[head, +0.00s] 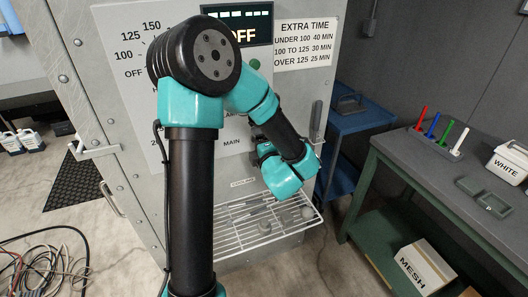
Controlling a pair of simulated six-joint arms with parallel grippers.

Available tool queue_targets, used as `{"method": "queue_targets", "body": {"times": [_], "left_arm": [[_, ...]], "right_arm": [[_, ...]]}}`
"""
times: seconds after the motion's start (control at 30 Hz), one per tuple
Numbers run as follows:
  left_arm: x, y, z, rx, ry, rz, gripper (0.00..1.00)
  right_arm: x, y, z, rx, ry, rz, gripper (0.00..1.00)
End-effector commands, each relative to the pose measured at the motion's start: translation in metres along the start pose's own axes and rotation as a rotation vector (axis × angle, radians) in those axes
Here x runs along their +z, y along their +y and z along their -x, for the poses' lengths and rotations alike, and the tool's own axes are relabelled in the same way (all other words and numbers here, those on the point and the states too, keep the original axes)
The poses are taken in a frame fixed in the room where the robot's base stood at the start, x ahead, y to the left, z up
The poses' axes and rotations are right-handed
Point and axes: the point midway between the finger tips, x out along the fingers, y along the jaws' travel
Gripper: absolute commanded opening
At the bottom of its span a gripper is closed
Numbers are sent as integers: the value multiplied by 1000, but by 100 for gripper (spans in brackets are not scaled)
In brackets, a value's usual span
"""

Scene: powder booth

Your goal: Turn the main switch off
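The MAIN label (232,142) shows on the pale front panel (118,75) of the oven-like cabinet. The main switch itself cannot be made out; my arm covers much of the panel around the label. My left arm rises through the middle of the head view and bends down to the right, its teal wrist in front of the panel's lower right. A small dark part of my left gripper (264,149) shows beside the wrist, close to the panel and right of the label. Its fingers are mostly hidden, so contact and opening cannot be told. My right gripper is out of view.
A partly covered display (240,22) reads OFF. A grey handle (316,121) is at the panel's right edge. A wire rack (240,238) juts out below. A blue cart (350,120) and a green bench (445,195) stand right. Cables (45,270) lie on the floor, left.

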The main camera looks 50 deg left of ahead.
Motion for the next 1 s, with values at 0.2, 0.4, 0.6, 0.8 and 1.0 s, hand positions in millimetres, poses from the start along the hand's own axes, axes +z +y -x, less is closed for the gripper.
{"method": "queue_targets", "body": {"times": [0.2,0.4,0.6,0.8,1.0], "left_arm": [[1,0,17,-1,-3,0,85],[1,0,49,-1,-5,-1,85],[1,0,82,0,-5,-1,85],[1,0,114,-1,-6,-1,85],[1,0,144,-1,-5,-2,85]], "right_arm": [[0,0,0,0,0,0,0],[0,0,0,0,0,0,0],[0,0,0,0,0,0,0],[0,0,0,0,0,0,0],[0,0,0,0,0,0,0]]}}
